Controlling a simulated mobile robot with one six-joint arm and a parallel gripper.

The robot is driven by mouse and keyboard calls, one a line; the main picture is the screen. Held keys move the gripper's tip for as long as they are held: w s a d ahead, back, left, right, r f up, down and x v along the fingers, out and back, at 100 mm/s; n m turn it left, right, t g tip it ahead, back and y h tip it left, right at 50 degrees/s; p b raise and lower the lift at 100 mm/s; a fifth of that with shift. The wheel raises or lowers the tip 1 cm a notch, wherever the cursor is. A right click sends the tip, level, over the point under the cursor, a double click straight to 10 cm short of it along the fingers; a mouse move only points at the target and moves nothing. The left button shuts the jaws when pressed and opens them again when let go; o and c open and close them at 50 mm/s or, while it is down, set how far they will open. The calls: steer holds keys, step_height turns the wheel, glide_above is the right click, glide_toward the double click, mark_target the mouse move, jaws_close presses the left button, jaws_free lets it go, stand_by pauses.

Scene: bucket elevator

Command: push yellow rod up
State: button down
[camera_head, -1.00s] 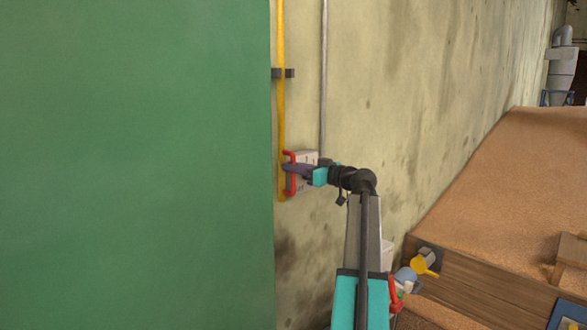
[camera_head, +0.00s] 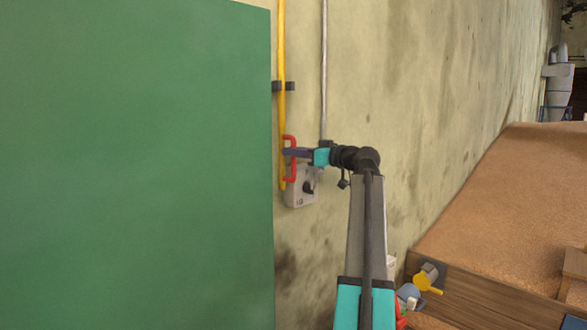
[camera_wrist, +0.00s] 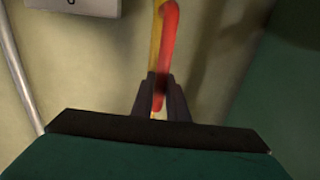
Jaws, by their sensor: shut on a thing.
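The yellow rod (camera_head: 281,60) runs upright along the wall, beside the edge of the green panel. A red handle (camera_head: 291,140) is fixed to its lower part. My gripper (camera_head: 290,152) is shut on the red handle. In the wrist view, the dark fingers of my gripper (camera_wrist: 160,104) close around the red handle (camera_wrist: 168,40), with a strip of the yellow rod (camera_wrist: 154,60) behind it. The rod's lower end shows just below the handle in the head view.
A grey switch box (camera_head: 300,190) with a dark knob is on the wall just below my gripper. A dark bracket (camera_head: 290,86) holds the rod higher up. A green panel (camera_head: 130,160) fills the left. A grain-filled wooden bin (camera_head: 500,200) stands at right.

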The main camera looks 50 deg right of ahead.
mark_target(294, 143)
steer(key=shift+r, duration=1.85)
steer(key=c, duration=1.7)
jaws_free()
steer(key=shift+f, duration=0.15)
steer(key=shift+s, duration=0.1)
steer(key=s+b, duration=0.1)
steer(key=s, duration=0.3)
steer(key=s+d+b, duration=0.1)
steer(key=s, duration=0.4)
steer(key=s+b, duration=0.1)
steer(key=s, duration=0.3)
steer(key=shift+s+d+b, duration=0.3)
steer(key=shift+d+b, duration=0.05)
steer(key=shift+b, duration=0.05)
